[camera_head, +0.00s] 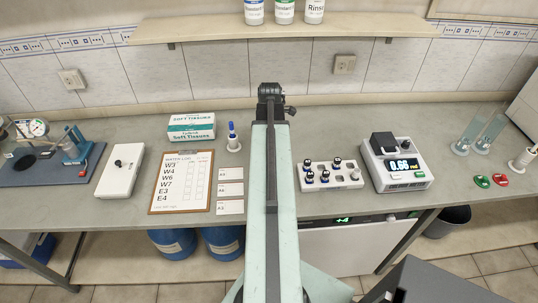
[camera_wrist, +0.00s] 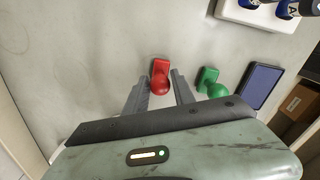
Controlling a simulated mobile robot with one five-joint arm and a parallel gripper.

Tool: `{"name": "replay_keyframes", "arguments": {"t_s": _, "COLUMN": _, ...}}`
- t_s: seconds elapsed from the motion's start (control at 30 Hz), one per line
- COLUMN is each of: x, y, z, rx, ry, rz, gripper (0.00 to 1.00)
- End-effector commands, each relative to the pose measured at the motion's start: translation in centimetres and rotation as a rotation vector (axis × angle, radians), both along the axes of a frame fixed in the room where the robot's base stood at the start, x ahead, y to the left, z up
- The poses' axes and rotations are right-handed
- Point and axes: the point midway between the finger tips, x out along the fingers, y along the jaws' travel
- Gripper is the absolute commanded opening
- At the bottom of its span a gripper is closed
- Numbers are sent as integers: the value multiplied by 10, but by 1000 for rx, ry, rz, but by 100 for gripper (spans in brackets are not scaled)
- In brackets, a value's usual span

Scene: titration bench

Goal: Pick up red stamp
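The red stamp (camera_wrist: 160,74) shows in the wrist view on the grey bench, in the gap between the two fingertips of my gripper (camera_wrist: 159,78). The fingers are spread apart, with bare bench visible on each side of the stamp. I cannot tell how high the fingertips are above the bench. A green stamp (camera_wrist: 211,83) is just right of the right finger. In the head view my arm reaches forward over the bench, and neither stamp is visible there; the arm covers that strip.
A dark blue pad (camera_wrist: 262,84) lies right of the green stamp. A white rack (camera_head: 331,178) of blue-labelled bottles is right of my arm; cards (camera_head: 230,190) and a clipboard (camera_head: 155,207) are left. Red (camera_head: 501,180) and green (camera_head: 482,181) ovals lie far right.

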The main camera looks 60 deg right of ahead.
Motion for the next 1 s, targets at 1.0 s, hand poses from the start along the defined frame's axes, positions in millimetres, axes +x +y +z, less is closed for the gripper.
{"name": "replay_keyframes", "arguments": {"t_s": 1.0, "x": 1, "y": 1, "z": 101, "rx": 0, "ry": 0, "rz": 2, "gripper": 0}}
